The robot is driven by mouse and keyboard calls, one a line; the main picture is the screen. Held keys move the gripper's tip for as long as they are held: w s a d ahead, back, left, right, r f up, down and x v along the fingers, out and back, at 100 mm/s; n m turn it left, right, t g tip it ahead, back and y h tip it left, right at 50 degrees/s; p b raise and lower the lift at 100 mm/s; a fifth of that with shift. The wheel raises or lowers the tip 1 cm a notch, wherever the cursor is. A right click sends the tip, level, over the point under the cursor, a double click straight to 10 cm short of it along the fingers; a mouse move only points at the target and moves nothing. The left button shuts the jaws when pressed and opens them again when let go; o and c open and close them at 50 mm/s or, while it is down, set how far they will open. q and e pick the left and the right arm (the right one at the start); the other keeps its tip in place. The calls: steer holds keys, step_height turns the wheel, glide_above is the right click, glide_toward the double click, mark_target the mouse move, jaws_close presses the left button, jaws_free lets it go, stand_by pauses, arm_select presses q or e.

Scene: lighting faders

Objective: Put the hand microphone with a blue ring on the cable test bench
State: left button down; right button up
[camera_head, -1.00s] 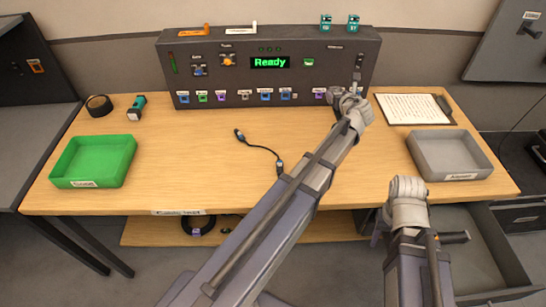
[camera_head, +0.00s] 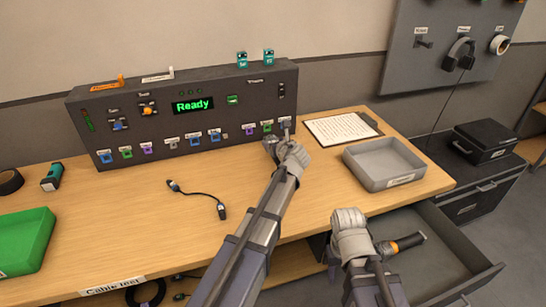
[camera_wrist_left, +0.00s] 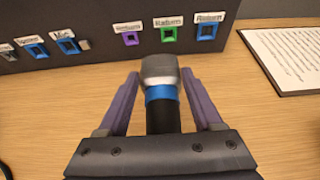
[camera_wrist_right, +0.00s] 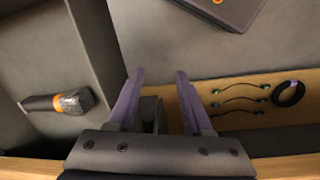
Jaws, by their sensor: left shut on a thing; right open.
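The hand microphone (camera_wrist_left: 161,95) has a grey head, a black body and a blue ring. My left gripper (camera_head: 274,146) is shut on it, and in the left wrist view the fingers (camera_wrist_left: 160,98) stand on both sides of it. It is over the cable test bench (camera_head: 150,225), close to the console's front right. I cannot tell whether it touches the wood. My right gripper (camera_head: 350,218) is open and empty near the bench's front edge; the right wrist view shows its spread fingers (camera_wrist_right: 160,95).
An open drawer (camera_head: 440,255) holds an orange-ringed microphone (camera_head: 403,243). The console (camera_head: 195,110) stands at the bench's back. A grey tray (camera_head: 385,165), clipboard (camera_head: 340,128), short cable (camera_head: 195,193) and green tray (camera_head: 22,240) lie on the bench. The wood around the cable is clear.

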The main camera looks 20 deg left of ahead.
arm_select(q)
steer(key=shift+f+b, duration=1.8)
steer(key=shift+f, duration=0.2)
steer(key=shift+c, duration=0.2)
jaws_free()
steer(key=shift+r, duration=0.1)
steer(key=shift+r, duration=0.15)
steer(key=p+v, duration=0.4)
steer(key=v, duration=0.6)
steer(key=shift+s+r, duration=0.15)
steer(key=shift+r, duration=0.05)
steer(key=shift+p+v, duration=0.35)
steer(key=shift+v, duration=0.5)
